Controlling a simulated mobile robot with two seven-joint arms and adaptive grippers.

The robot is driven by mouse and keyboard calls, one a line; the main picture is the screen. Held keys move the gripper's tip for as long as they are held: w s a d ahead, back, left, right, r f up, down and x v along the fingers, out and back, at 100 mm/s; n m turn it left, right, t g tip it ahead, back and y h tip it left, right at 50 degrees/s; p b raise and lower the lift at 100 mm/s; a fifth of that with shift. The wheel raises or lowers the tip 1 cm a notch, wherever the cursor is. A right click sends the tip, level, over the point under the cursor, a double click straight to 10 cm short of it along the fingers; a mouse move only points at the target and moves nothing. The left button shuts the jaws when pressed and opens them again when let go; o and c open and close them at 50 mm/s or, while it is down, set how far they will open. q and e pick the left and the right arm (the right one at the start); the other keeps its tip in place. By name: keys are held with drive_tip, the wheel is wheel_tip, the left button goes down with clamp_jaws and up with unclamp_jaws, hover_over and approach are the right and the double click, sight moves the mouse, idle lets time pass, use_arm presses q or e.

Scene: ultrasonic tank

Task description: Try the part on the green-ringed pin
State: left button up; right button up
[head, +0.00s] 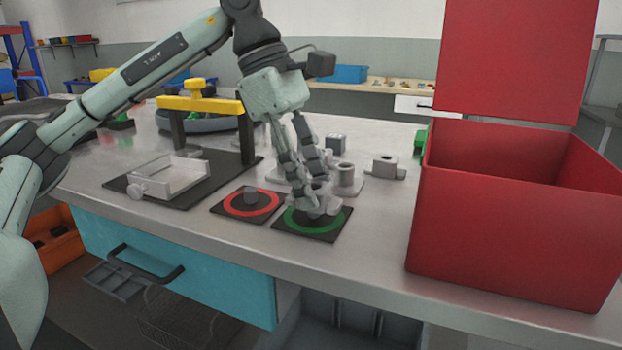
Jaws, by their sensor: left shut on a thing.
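My left gripper (312,192) points down over the green-ringed black plate (336,226). It is shut on a small grey part (317,207), which the fingers mostly cover. The part is low over the middle of the green ring. The pin there is hidden, and I cannot tell whether the part is around it or just above it. A red-ringed black plate (220,208) lies just to the left, with a short grey pin (250,196) standing in its middle. My right gripper is not in view.
A large red box (500,240) with its lid raised stands at the right. Grey parts (385,168) sit behind the ringed plates. A yellow-topped frame (205,104) and a pale tray (170,176) are at the left. The table front between green plate and box is clear.

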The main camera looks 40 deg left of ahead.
use_arm(q)
drive_tip(key=shift+f+b, duration=0.8)
drive_tip(key=shift+f, duration=0.2)
idle(1.2)
drive_tip(key=shift+r+p, duration=1.8)
drive_tip(key=shift+r, duration=0.55)
wheel_tip(320, 180, up, 4)
drive_tip(key=p, duration=0.2)
drive_tip(key=shift+p, duration=0.4)
